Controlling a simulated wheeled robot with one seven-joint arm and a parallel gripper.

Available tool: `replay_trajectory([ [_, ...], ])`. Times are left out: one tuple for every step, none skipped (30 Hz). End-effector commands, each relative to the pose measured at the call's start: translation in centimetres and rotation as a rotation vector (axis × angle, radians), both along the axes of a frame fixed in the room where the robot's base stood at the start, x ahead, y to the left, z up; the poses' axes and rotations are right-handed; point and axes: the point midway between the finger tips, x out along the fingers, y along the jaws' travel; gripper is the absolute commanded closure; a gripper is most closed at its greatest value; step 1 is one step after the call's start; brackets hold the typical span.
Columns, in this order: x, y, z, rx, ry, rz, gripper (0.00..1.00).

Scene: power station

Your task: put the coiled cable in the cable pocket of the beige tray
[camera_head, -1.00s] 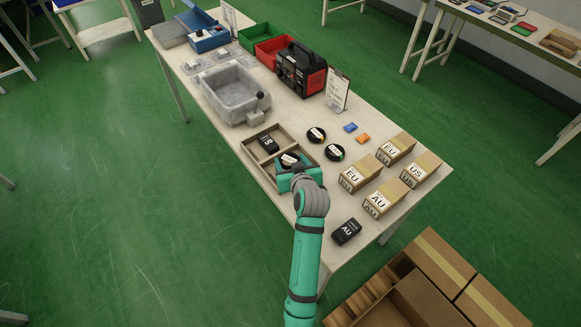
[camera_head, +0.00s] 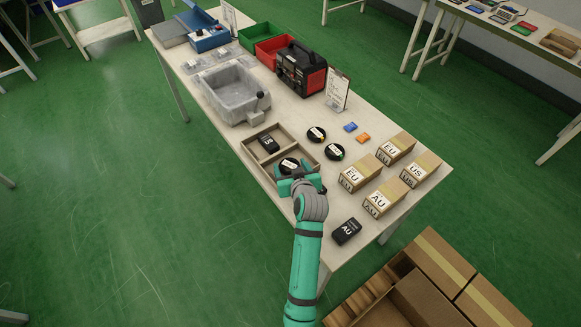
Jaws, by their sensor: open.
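The beige tray (camera_head: 250,142) lies on the table near its left edge. A black coiled cable (camera_head: 289,164) with a white label sits in the tray's near compartment, partly hidden by my gripper. My gripper (camera_head: 295,181) is teal, open, and at the near end of the tray, just on the near side of this cable; its fingertips are hard to make out. A black block marked US (camera_head: 267,144) lies in the tray's far compartment. Two more coiled cables lie on the table right of the tray, one farther (camera_head: 316,135) and one nearer (camera_head: 335,152).
Several labelled cardboard boxes (camera_head: 361,172) stand to the right. A black AU block (camera_head: 346,231) lies near the front edge. A grey basin (camera_head: 234,92) and a black-and-red machine (camera_head: 301,70) stand beyond the tray. Blue (camera_head: 350,127) and orange (camera_head: 363,138) pieces lie flat.

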Motion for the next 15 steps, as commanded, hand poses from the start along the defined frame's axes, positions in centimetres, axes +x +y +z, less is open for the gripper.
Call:
replay_trajectory([
  [-0.3, -0.1, 0.2, 0.0, -0.001, -0.001, 0.35],
  [-0.6, -0.2, 0.3, 0.0, -0.001, -0.001, 0.35],
  [-1.0, -0.3, 0.6, -0.001, -0.001, -0.002, 0.35],
  [-1.4, -0.4, 0.8, 0.0, -0.002, -0.002, 0.35],
  [-1.8, -0.5, 1.0, -0.001, -0.001, -0.002, 0.35],
  [-2.4, -0.6, 1.4, 0.0, -0.002, -0.002, 0.35],
  [-3.0, -0.8, 1.7, 0.0, -0.002, -0.002, 0.35],
  [-3.5, -0.9, 2.0, 0.0, -0.002, -0.002, 0.35],
  [-4.2, -1.1, 2.4, 0.0, -0.003, -0.002, 0.35],
  [-4.8, -1.2, 2.7, 0.0, -0.002, -0.002, 0.35],
  [-5.3, -1.3, 3.0, 0.0, -0.001, -0.001, 0.35],
  [-5.9, -1.5, 3.4, 0.0, -0.003, -0.002, 0.35],
  [-6.5, -1.6, 3.6, -0.001, -0.001, -0.002, 0.35],
  [-7.0, -1.7, 3.9, -0.001, -0.001, -0.002, 0.35],
  [-7.5, -1.8, 4.2, 0.0, -0.002, -0.002, 0.35],
])
